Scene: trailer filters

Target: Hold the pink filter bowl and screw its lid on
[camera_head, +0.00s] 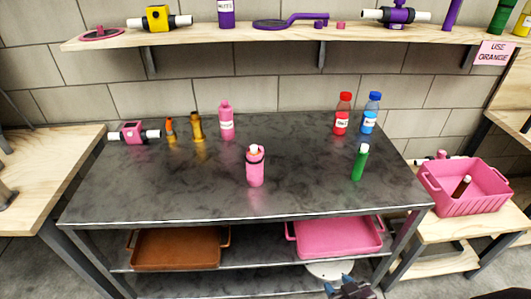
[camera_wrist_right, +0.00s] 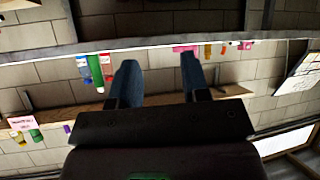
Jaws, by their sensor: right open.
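A pink cylinder (camera_head: 255,170) with a dark ring near its top and a pale core sticking out stands upright at the table's front middle; it looks like the pink filter bowl. A pink block with white pipe ends (camera_head: 132,132) lies at the table's back left; it may be the lid. They are apart. My right gripper (camera_head: 350,288) is at the bottom edge of the head view, in front of the table and away from both. In the right wrist view its two fingers (camera_wrist_right: 158,82) are spread with nothing between them. My left gripper is not in view.
On the dark table (camera_head: 300,190) stand a pink bottle (camera_head: 226,122), orange and gold pieces, red (camera_head: 342,114) and blue (camera_head: 371,113) bottles and a green cylinder (camera_head: 359,162). Orange and pink trays sit below. A pink crate (camera_head: 465,190) stands right. A shelf (camera_head: 300,36) spans behind.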

